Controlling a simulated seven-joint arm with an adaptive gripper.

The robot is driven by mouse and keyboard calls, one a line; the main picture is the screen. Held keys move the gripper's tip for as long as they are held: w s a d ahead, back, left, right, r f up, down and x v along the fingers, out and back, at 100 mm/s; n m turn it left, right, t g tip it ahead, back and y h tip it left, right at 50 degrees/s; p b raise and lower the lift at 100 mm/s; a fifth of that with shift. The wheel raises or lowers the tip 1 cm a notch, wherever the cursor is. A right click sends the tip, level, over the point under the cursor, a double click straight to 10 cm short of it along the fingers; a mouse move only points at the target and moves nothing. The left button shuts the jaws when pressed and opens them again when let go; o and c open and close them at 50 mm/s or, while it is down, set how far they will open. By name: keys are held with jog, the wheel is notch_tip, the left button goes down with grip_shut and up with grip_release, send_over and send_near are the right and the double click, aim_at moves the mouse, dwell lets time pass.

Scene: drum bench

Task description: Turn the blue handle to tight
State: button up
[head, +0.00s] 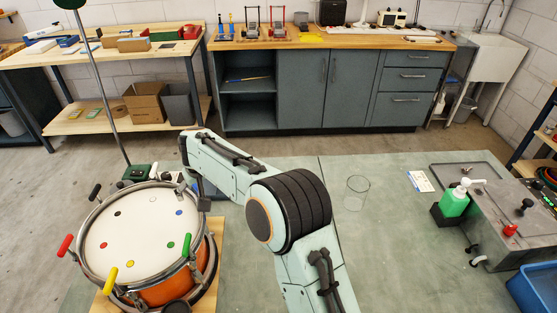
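The drum (140,235) stands at the lower left in the head view, with an orange shell, a white head and a metal rim. Coloured dots mark the head, including a blue dot (179,212) at its right. A red handle (65,245), a yellow handle (111,281), a green handle (187,244) and a black handle (95,192) stand around the rim. I see no blue handle; the rim near the blue dot is partly behind my arm. My gripper (204,204) shows only as a small dark part by the right rim; its fingers cannot be made out.
The drum rests on a wooden board (208,297) on the green bench (385,270). A clear glass (357,192) stands right of my arm. A green pump bottle (455,200) and a grey unit (500,215) are farther right. The bench middle is mostly free.

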jog(key=n+g, duration=0.1)
jog(key=n, duration=0.2)
jog(key=n+y, duration=0.1)
jog(key=n, duration=0.1)
jog(key=shift+w+n+g+y, duration=0.1)
jog(key=shift+n+g+y, duration=0.2)
jog(key=shift+n+g, duration=0.1)
jog(key=n+g, duration=0.1)
jog(key=n, duration=0.1)
jog(key=n+g, duration=0.1)
jog(key=n, duration=0.2)
jog(key=shift+f+y, duration=0.1)
jog(key=shift+y, duration=0.2)
jog(key=s+d+r+t+h, duration=0.1)
jog(key=d+r, duration=0.3)
jog(key=r, duration=0.5)
jog(key=s+d+r+t, duration=0.1)
jog(key=s+d+r, duration=0.15)
jog(key=r, duration=0.75)
jog(key=s+d+r+m+t+h, duration=0.1)
jog(key=s+d+r+m+h, duration=0.1)
jog(key=s+d, duration=0.9)
jog(key=shift+s+d+r+m+h, duration=0.2)
jog(key=shift+s+m+h, duration=0.3)
jog(key=shift+s, duration=0.45)
